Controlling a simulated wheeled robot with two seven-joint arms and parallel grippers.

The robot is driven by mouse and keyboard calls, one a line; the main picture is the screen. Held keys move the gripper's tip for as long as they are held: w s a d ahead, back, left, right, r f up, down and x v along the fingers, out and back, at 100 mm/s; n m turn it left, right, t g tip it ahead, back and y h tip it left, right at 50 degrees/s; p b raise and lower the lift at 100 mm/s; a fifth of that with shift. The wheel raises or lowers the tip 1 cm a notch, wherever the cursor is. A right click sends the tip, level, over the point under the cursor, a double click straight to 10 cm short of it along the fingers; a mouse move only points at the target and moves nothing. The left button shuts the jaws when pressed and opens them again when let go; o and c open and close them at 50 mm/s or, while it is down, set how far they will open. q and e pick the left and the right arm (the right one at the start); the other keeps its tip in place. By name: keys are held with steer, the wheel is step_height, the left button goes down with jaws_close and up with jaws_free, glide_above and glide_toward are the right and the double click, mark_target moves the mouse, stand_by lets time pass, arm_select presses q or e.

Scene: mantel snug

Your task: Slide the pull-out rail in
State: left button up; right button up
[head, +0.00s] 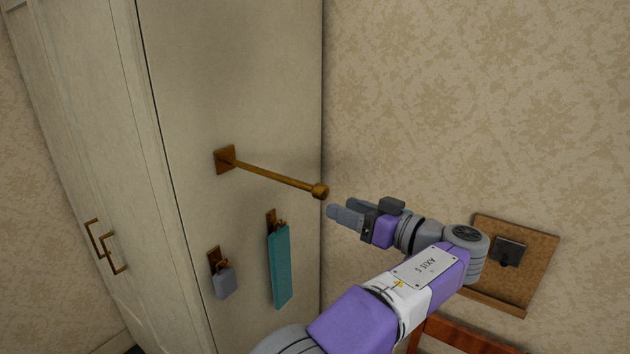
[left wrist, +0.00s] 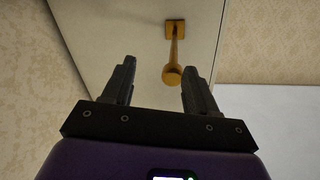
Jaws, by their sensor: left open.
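The pull-out rail (head: 275,178) is a thin brass rod with a round knob at its free end. It sticks out from a square brass plate (head: 225,159) on the side panel of a pale wardrobe. My left gripper (head: 332,211) is just beyond the knob, apart from it, with its fingers pointing toward the wardrobe side. In the left wrist view the rail (left wrist: 175,52) runs away from me, and its knob shows between and ahead of the open fingers of the left gripper (left wrist: 158,85). Nothing is between the fingertips. My right gripper is not in view.
A teal cloth (head: 280,266) and a grey tag-like item (head: 224,281) hang from brass hooks below the rail. The wardrobe front (head: 85,150) has brass handles. A brown board (head: 527,262) with a dark fitting is on the wall. A reddish wooden edge (head: 460,338) lies low.

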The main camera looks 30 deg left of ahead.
mark_target(326, 193)
arm_select(q)
steer(key=shift+s+r+n+g+y, duration=0.15)
steer(key=shift+s+r+n, duration=0.2)
steer(key=shift+r, duration=0.3)
steer(key=shift+s+r+n+g+y, duration=0.15)
steer(key=shift+s+r+n, duration=0.15)
steer(key=shift+r, duration=0.3)
steer(key=shift+s+a+r, duration=0.1)
steer(key=shift+a+r, duration=0.15)
steer(key=shift+a, duration=0.05)
steer(key=a, duration=0.2)
steer(key=a+p, duration=0.1)
steer(key=a, duration=0.1)
steer(key=w+a, duration=0.1)
steer(key=a, duration=0.1)
steer(key=shift+a+f, duration=0.1)
steer(key=shift+a, duration=0.3)
steer(key=shift+c, duration=0.3)
jaws_close()
steer(key=shift+w, duration=0.1)
